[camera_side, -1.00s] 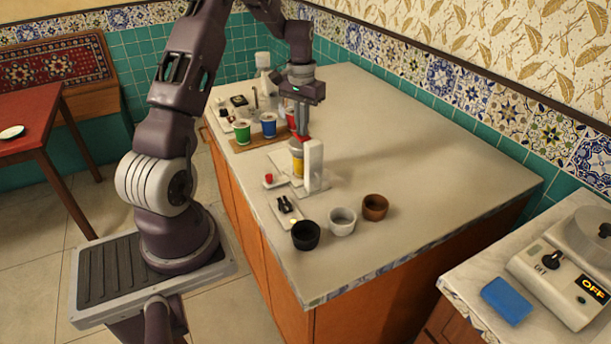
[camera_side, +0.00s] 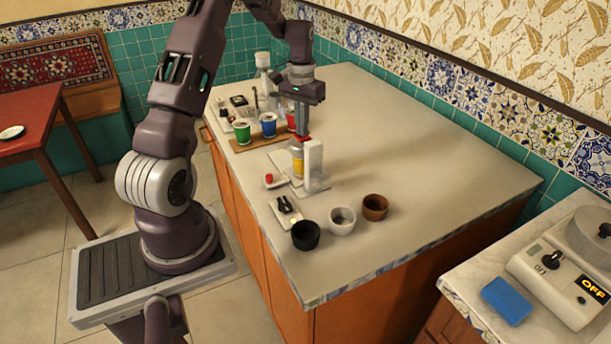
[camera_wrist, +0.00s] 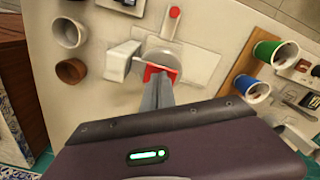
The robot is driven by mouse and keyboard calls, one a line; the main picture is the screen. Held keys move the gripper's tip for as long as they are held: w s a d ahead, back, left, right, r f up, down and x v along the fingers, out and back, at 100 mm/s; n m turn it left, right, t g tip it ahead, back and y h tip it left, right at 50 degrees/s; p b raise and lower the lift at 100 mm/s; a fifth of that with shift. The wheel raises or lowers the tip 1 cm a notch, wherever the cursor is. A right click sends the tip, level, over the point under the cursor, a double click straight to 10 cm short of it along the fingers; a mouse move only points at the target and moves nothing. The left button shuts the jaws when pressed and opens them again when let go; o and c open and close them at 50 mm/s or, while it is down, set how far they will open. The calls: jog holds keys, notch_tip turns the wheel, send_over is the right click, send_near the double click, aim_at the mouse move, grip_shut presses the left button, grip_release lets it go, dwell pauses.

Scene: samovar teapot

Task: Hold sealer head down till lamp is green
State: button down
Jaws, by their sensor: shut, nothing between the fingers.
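The sealer (camera_side: 314,165) is a white upright post on a pale base plate on the counter. Its head has a red top pad (camera_wrist: 150,70), largely covered by my fingers. A yellow-banded cup (camera_side: 297,166) stands under the head beside the post. My gripper (camera_side: 302,132) is shut and empty, pointing down, its fingertips at the red pad and seemingly touching it. In the wrist view its fingers (camera_wrist: 158,82) meet the pad. A red round piece (camera_side: 268,177), which looks like the lamp, sits at the front of the base; it shows red in the wrist view (camera_wrist: 174,12).
Green (camera_side: 242,133), blue (camera_side: 268,126) and red cups stand on a wooden board behind the sealer. A small tray with black items (camera_side: 285,205) and black, white and brown bowls (camera_side: 374,207) stand in front. The counter's right side is clear.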

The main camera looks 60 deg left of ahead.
dwell(0.3)
jog(key=shift+r, duration=2.5)
jog(key=s+d+r+m+t+y, duration=0.1)
jog(key=s+d+r+m, duration=0.15)
jog(key=d+r, duration=0.6)
jog(key=s+d+r+m+t, duration=0.1)
jog(key=s+d+r+t, duration=0.3)
jog(key=d, duration=0.7)
jog(key=s+d+m+h, duration=0.1)
jog(key=s+d+m, duration=0.1)
jog(key=s+d, duration=0.9)
jog(key=s, duration=0.3)
jog(key=shift+s+d+r+t, duration=0.2)
jog(key=shift+d+r+t, duration=0.05)
jog(key=shift+r+t, duration=0.05)
jog(key=shift+m, duration=0.25)
